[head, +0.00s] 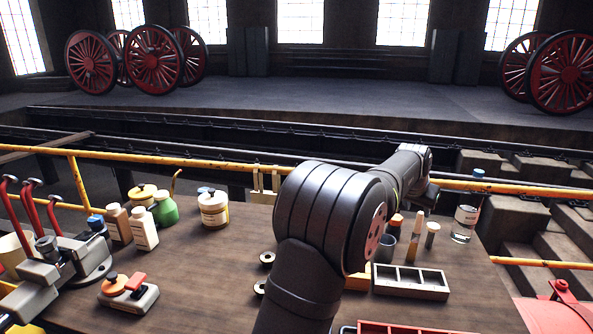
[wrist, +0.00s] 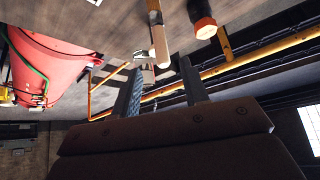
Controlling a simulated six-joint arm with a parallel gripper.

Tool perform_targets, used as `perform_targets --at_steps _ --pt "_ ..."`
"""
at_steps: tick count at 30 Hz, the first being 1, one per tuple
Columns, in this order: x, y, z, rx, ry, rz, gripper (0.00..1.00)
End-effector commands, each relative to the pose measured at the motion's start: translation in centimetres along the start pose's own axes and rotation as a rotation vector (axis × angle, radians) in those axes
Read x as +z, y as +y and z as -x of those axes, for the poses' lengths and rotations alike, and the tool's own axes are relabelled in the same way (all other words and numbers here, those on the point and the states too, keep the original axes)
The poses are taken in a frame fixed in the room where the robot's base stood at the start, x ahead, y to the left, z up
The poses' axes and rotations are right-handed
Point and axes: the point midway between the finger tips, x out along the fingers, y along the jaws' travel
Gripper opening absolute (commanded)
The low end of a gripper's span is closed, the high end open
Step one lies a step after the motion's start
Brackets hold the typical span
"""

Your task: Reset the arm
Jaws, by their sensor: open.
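My arm rises from the front of the wooden bench (head: 215,262) and bends over its middle in the head view. Its far end reaches toward the back right, and my gripper cannot be made out clearly there. In the wrist view my gripper (wrist: 161,66) shows two separated fingers. They are open, with nothing held between them. Beyond the fingertips are a wooden-handled tool (wrist: 158,38) and a dark cylinder with an orange end (wrist: 204,27), apart from the fingers as far as I can tell.
Red levers (head: 31,190) stand far left. A yellow rail (head: 215,162) runs behind the bench.

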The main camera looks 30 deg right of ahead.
Motion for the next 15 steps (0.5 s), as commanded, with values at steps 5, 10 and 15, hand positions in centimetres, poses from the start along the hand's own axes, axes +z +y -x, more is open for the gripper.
perform_targets --at_steps 5,10,15 --pt "0.1 0.0 -3.1 0.001 -0.002 0.0 0.41" --pt "0.1 0.1 -6.4 0.001 -0.002 0.0 0.41" --pt "0.0 0.1 -9.5 0.0 0.0 -0.001 0.41"
